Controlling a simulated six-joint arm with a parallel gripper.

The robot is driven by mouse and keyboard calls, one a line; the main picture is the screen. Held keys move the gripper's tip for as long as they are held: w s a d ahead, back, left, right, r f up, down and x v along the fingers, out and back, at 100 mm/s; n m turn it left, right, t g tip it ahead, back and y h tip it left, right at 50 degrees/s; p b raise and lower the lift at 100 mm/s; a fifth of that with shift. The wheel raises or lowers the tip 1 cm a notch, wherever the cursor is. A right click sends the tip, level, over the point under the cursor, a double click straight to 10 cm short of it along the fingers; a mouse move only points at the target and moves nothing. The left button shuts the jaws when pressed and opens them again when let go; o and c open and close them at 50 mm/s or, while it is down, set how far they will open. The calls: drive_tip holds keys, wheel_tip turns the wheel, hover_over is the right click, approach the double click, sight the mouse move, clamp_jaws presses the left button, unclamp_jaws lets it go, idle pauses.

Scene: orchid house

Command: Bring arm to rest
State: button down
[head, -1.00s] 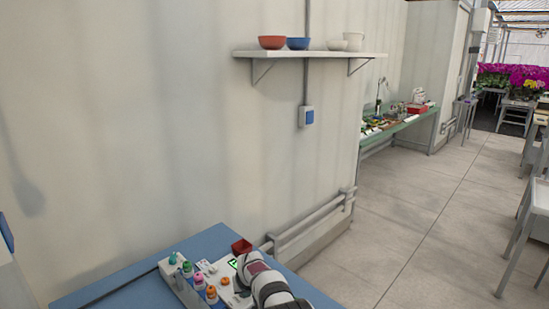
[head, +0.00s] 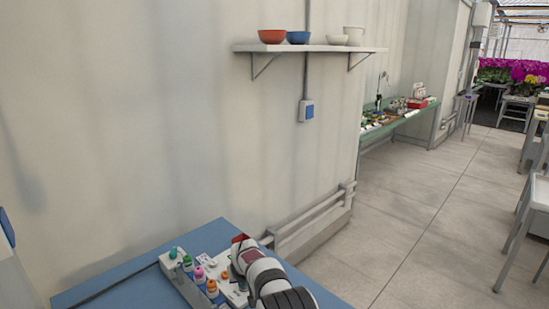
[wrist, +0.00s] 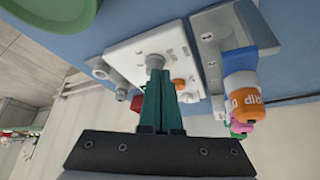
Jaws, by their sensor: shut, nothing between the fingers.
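My gripper (wrist: 163,78) shows in the wrist view as two dark green fingers pressed together, with nothing between them. The fingertips overlap the white panel box (wrist: 132,50) in that view, close to a grey knob (wrist: 155,62); I cannot tell whether they touch it. In the head view my white and dark arm (head: 262,275) reaches over the blue table (head: 150,267) and hides my fingers and part of the panel box.
A grey rack holds bottles with green (head: 173,253), pink (head: 199,272) and orange (head: 212,287) caps, left of my arm. A green round thing (wrist: 55,12) is near in the wrist view. A wall shelf (head: 310,49) holds bowls.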

drive_tip(key=shift+r, duration=1.7)
